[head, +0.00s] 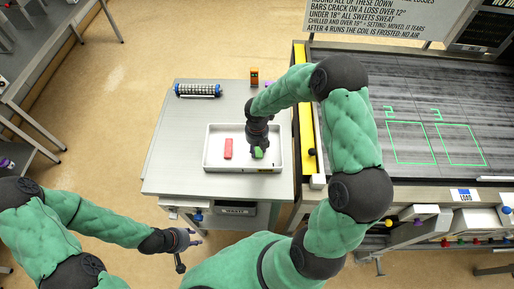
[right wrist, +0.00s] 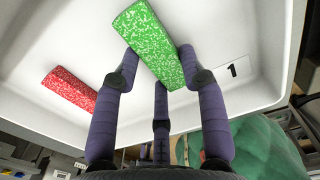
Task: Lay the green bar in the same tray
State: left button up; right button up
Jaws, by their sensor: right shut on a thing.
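The green speckled bar (head: 259,153) is in the right part of the white tray (head: 214,169), mostly hidden by my right gripper in the head view. In the right wrist view the green bar (right wrist: 148,40) lies between the purple fingers of my right gripper (right wrist: 158,56), which is shut on it. The wrist view does not clearly show whether the bar touches the tray floor. A red speckled bar (head: 228,148) lies in the left part of the tray, apart from the green one; it also shows in the right wrist view (right wrist: 69,90). My left gripper (head: 189,253) is open and empty, off the table's front.
The tray stands on a grey table (head: 170,135). A dark cylinder with blue ends (head: 198,90) and a small orange device (head: 254,76) are behind it.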

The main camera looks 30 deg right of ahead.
aim_at(257, 150)
jog(key=shift+f, duration=0.15)
jog(key=o, duration=1.1)
jog(key=shift+f, duration=0.1)
jog(key=shift+o, duration=0.2)
notch_tip(257, 150, up, 12)
jog(key=p, duration=0.1)
jog(key=shift+r, duration=0.2)
